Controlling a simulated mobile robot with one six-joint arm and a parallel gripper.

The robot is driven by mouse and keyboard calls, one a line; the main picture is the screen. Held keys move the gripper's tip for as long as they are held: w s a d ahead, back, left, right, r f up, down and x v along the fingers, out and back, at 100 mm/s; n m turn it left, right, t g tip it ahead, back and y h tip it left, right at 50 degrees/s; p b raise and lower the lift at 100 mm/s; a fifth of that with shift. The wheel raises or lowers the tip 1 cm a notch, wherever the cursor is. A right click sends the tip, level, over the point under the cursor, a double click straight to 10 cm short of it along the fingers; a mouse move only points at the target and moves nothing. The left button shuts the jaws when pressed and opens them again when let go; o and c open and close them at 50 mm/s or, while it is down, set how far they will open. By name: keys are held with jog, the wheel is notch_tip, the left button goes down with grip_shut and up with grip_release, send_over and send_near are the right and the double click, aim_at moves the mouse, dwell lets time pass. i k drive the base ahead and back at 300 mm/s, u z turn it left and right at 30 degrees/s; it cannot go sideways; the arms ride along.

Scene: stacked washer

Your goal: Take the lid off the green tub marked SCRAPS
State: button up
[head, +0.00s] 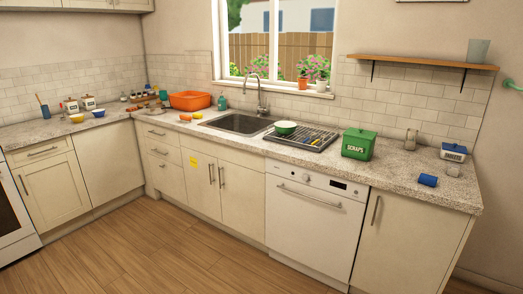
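The green tub marked SCRAPS (357,148) stands upright on the speckled counter, to the right of the dish rack. Its green lid (361,133) sits on top and has a small knob. My gripper is not in view, and no part of my arm shows.
The floor (180,245) in front is clear.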

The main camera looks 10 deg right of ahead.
aim_at(361, 133)
jog(key=u, duration=0.15)
jog(key=i, duration=1.45)
jog(key=u, duration=0.2)
